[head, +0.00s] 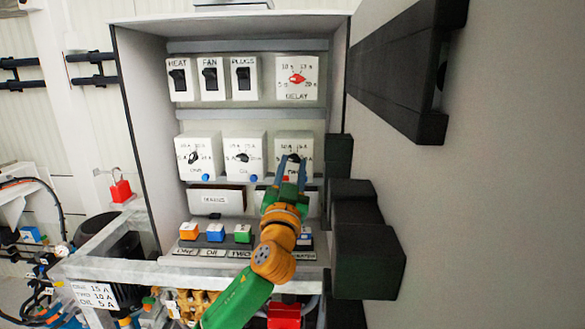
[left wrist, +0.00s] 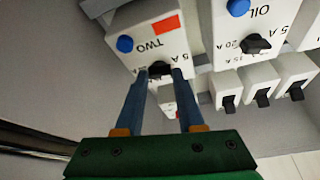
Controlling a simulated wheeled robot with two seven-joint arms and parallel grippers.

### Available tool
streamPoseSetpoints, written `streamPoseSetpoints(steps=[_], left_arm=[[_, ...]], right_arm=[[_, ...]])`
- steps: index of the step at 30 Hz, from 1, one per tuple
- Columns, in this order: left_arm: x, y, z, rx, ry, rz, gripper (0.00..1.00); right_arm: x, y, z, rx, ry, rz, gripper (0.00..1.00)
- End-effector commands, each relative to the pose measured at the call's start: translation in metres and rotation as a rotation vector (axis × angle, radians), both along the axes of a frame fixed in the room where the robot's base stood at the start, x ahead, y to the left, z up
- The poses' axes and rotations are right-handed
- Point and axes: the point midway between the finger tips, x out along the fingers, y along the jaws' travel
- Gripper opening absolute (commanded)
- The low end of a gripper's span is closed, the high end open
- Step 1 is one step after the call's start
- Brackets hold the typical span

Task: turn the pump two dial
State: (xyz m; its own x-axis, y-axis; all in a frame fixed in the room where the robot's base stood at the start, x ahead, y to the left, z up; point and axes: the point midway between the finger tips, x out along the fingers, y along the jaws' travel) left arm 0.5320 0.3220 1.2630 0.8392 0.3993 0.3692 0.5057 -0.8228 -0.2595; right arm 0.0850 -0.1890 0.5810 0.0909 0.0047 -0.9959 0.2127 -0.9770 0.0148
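The pump two dial is a black knob (left wrist: 160,69) on a white box (left wrist: 152,38) marked TWO, with a blue button and a red patch. In the head view the knob (head: 293,158) is on the rightmost box of the middle row. My left gripper (head: 290,172) reaches up to it from below. In the left wrist view its blue fingers (left wrist: 160,76) stand apart, one on each side of the knob, with small gaps seeming to show. Contact cannot be told. The fingers hide part of the box in the head view. My right gripper is not in view.
The OIL dial box (head: 243,152) is close on the left, with another dial box (head: 197,157) beyond it. Above are switches (head: 210,78) and a red DELAY dial (head: 297,77). Coloured buttons (head: 215,233) lie below. Dark blocks (head: 362,245) stand right of the cabinet.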

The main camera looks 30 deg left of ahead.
Motion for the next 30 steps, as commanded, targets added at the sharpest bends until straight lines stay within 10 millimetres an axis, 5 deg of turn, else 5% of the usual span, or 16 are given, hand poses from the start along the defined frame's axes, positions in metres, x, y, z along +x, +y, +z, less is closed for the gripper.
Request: streamPoseSetpoints(steps=[14, 30], left_arm=[[-0.001, 0.001, 0.004, 0.097, 0.058, -0.001, 0.0], [-0.003, 0.004, 0.011, 0.493, 0.301, 0.0, 0.0]], right_arm=[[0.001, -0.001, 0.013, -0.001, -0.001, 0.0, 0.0], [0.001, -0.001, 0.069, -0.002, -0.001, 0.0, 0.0]])
